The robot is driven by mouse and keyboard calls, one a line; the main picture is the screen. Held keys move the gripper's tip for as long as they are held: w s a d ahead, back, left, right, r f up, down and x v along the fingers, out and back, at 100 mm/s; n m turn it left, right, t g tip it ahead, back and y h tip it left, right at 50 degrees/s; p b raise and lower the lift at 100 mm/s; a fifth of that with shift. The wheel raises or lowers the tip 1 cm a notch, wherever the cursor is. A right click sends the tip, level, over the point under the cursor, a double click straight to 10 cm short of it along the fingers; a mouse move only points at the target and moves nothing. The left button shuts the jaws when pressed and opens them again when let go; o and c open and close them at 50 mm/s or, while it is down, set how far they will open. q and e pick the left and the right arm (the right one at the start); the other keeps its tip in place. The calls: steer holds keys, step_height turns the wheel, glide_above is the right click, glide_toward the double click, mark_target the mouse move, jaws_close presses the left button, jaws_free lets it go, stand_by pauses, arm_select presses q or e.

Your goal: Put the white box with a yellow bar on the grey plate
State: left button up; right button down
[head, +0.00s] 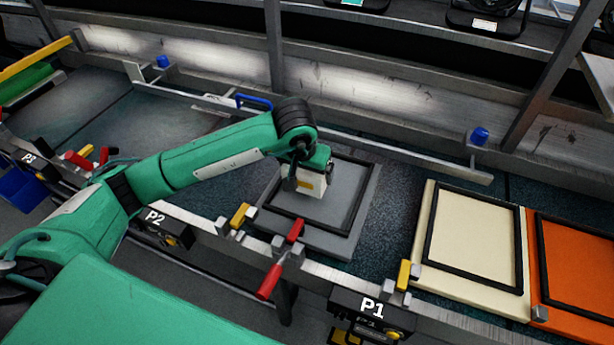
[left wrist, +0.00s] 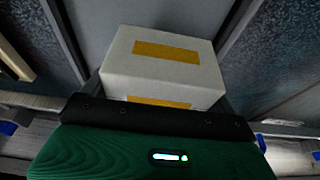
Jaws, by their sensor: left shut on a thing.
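The white box with a yellow bar (head: 314,182) is in my left gripper (head: 304,175), at the back left of the grey plate (head: 352,172) in the head view. My left gripper is shut on it from above. The box also shows in the left wrist view (left wrist: 162,62), with a yellow bar on its top face and another on its near side. The plate has a black square frame line on it, and the box is within or over that frame. I cannot tell whether the box touches the plate. My right gripper is not in view.
A cream plate (head: 431,240) and an orange plate (head: 573,265) lie to the right. A metal rail with a red-handled clamp (head: 270,282) runs along the front. A back rail has blue knobs (head: 479,136). The front part of the grey plate is clear.

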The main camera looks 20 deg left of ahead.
arm_select(q)
step_height(320, 180, down, 2)
steer(key=shift+f, duration=0.5)
steer(key=o, duration=0.9)
steer(key=v, duration=0.3)
steer(key=shift+r, duration=0.2)
steer(key=v, duration=0.7)
steer(key=shift+s+r, duration=0.15)
steer(key=shift+r, duration=0.2)
steer(key=shift+s+r, duration=0.2)
steer(key=shift+r, duration=0.35)
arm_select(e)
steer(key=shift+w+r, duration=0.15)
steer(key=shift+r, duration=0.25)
